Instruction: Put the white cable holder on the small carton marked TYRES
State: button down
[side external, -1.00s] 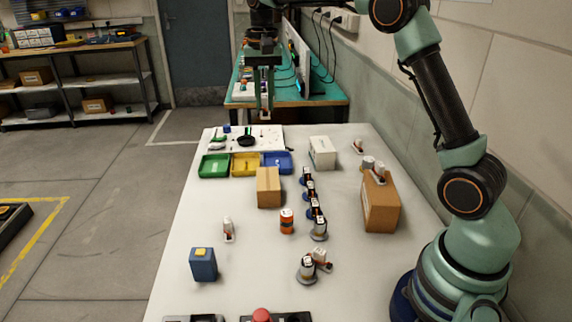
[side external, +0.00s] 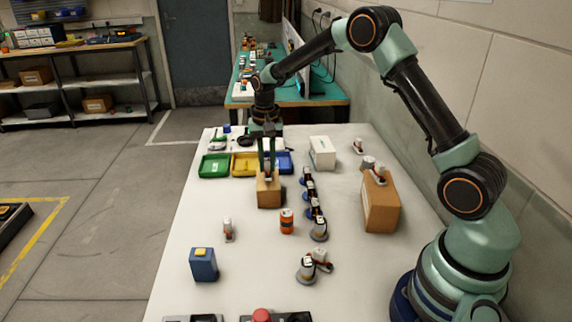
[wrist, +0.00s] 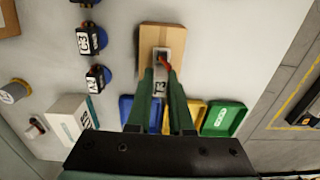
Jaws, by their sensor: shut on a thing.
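My gripper (side external: 267,165) points down over the small brown carton (side external: 268,193). In the wrist view the holder lies over the carton's top (wrist: 148,40). I cannot tell whether it touches the carton or hangs just above it. In the side external view the holder is mostly hidden by my fingers. No marking on the carton is readable.
Green (side external: 214,166), yellow (side external: 245,164) and blue (side external: 286,162) bins stand behind the carton. A white box (side external: 322,153) and a larger carton (side external: 382,205) stand to its right. A row of dark servos (side external: 311,190) and an orange cylinder (side external: 287,222) are close by.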

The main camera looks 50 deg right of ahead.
jog(key=shift+f, duration=0.45)
jog(key=shift+f, duration=0.15)
jog(key=c, duration=0.8)
grip_release()
